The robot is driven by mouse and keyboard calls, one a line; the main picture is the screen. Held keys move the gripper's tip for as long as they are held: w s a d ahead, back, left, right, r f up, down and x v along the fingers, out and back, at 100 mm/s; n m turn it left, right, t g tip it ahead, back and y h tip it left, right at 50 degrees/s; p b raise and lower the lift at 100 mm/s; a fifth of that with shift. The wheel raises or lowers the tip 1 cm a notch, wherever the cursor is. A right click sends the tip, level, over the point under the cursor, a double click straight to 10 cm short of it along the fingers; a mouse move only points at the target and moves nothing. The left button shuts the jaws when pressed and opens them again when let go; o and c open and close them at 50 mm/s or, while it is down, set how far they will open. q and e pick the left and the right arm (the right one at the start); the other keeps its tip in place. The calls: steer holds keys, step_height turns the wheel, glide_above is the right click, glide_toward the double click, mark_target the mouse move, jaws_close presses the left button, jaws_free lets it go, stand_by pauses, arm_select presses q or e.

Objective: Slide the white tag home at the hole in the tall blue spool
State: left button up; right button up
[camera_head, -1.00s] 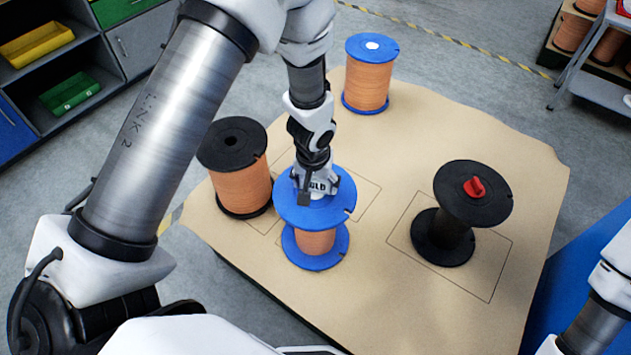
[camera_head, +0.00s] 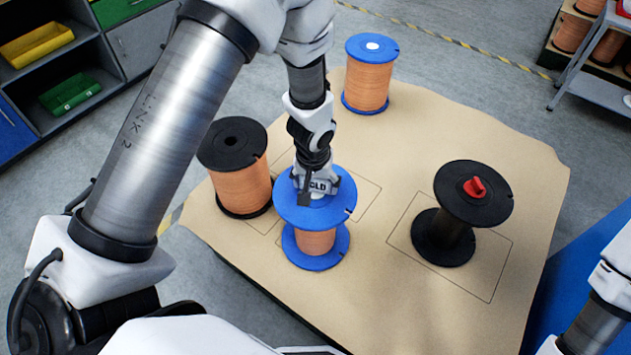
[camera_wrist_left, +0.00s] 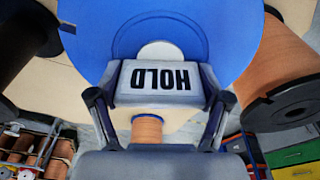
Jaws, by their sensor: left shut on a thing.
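My left gripper (camera_head: 316,192) points down over the top flange of the near blue spool (camera_head: 316,240) and is shut on the white tag (camera_head: 325,186). In the left wrist view the tag (camera_wrist_left: 160,83), lettered HOLD, sits between the fingers close against the blue flange (camera_wrist_left: 90,30). A pale round patch shows at its edge. The spool's hole is hidden by the tag and gripper, so I cannot tell how deep the tag sits. Another blue spool (camera_head: 368,85), wound orange with a white disc in its top, stands at the back. My right gripper is out of view.
A black-flanged orange spool (camera_head: 240,180) stands close to the left of the near blue spool. A bare black spool (camera_head: 452,225) with a red tag (camera_head: 475,187) stands at the right. The tan tabletop (camera_head: 430,130) is clear between them.

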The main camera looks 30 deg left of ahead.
arm_select(q)
steer(key=shift+s+f, duration=0.1)
steer(key=o, duration=1.1)
steer(key=shift+r, duration=0.55)
steer(key=r, duration=0.3)
steer(key=s+r, duration=0.1)
steer(key=r, duration=0.6)
steer(key=shift+s+d+r, duration=0.25)
steer(key=shift+s+r, duration=0.05)
steer(key=shift+r, duration=0.1)
steer(key=shift+f, duration=0.1)
